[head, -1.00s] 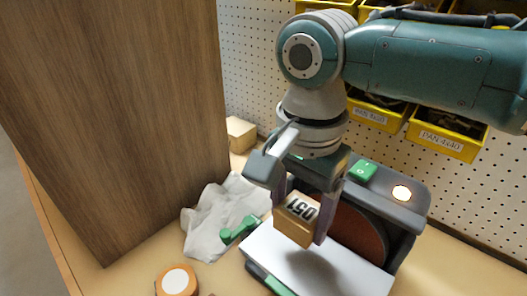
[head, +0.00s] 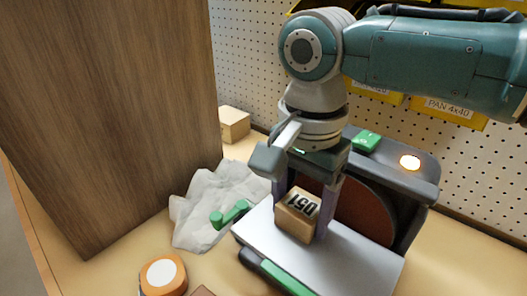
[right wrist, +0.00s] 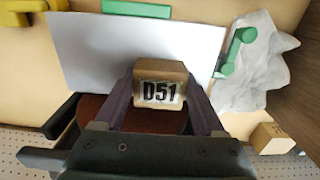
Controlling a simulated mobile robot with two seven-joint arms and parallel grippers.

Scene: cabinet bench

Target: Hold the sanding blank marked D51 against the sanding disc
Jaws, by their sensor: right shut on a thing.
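The sanding blank marked D51 (head: 297,215) is a small tan wooden block with a black-on-white label. My right gripper (head: 300,205) is shut on it, with a finger on either side. The label also faces the camera in the right wrist view (right wrist: 160,92). The blank is low over the sander's pale work table (head: 345,262). The brown-red sanding disc (head: 365,213) is beside it, partly hidden by the gripper. I cannot tell whether blank and disc touch. My left gripper is not in view.
The sander has a green switch box (head: 366,140) and a lit round lamp (head: 410,162). A green handle (head: 230,213) and a crumpled white cloth (head: 205,205) are to the left. A tall wooden panel (head: 105,110), an orange tape roll (head: 163,275) and another wooden block (head: 234,124) stand nearby.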

